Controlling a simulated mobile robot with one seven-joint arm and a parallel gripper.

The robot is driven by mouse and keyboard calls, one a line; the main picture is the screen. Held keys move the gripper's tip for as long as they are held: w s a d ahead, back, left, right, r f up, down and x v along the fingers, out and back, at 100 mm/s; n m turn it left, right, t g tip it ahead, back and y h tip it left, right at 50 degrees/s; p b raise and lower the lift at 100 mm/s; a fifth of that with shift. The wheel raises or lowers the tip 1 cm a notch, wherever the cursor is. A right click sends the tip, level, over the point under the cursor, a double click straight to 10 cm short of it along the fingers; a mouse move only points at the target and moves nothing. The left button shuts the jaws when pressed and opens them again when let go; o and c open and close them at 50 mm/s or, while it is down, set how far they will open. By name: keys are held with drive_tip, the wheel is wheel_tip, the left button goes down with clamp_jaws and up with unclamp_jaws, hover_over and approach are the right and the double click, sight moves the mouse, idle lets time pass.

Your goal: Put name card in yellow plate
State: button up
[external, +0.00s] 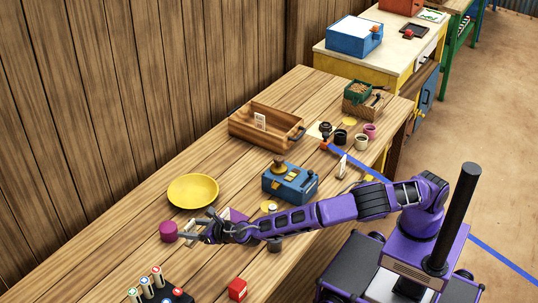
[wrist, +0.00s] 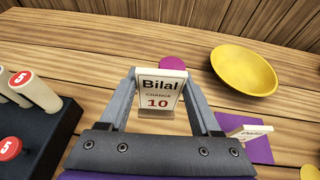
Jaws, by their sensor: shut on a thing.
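The name card (wrist: 160,88), a white card reading "Bilal CHANGE 10", is between the fingers of my gripper (wrist: 161,80) in the wrist view. The gripper is shut on it and the card looks roughly upright. In the external view the card (external: 190,233) shows as a pale sliver by my gripper (external: 200,230). Its height above the table is hard to tell. The yellow plate (external: 193,190) lies empty on the table beyond the gripper. In the wrist view the plate (wrist: 243,72) is ahead and to the right of the card, apart from it.
A magenta cylinder (external: 169,231) stands close by the gripper. A second white card (wrist: 248,132) stands by a purple mat (wrist: 262,148). A blue machine (external: 290,182) and wooden crate (external: 266,127) stand farther along the table.

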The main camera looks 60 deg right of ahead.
drive_tip(key=d+f, duration=0.1)
drive_tip(key=d, duration=0.1)
drive_tip(key=w+d+f, duration=0.1)
drive_tip(key=d+f, duration=0.1)
drive_tip(key=d, duration=0.1)
drive_tip(key=w+d+f+p, duration=0.1)
drive_tip(key=d, duration=0.2)
drive_tip(key=shift+d+f, duration=0.2)
drive_tip(key=shift+f, duration=0.05)
drive_tip(key=d+r+p, duration=0.1)
drive_tip(key=d+r, duration=0.3)
drive_tip(key=d, duration=0.7)
drive_tip(key=w+d+r+p, duration=0.15)
drive_tip(key=d+r, duration=0.25)
drive_tip(key=d, duration=0.7)
drive_tip(key=d+r+p, duration=0.2)
drive_tip(key=d+r, duration=0.3)
drive_tip(key=d, duration=0.5)
drive_tip(key=n+g+y+b, duration=0.4)
drive_tip(key=n+y, duration=0.4)
hover_over(194, 196)
wheel_tip(194, 196, down, 4)
drive_tip(key=shift+a+f+b, duration=0.1)
drive_tip(key=shift+f+b, duration=2.7)
drive_tip(key=shift+f, duration=2.55)
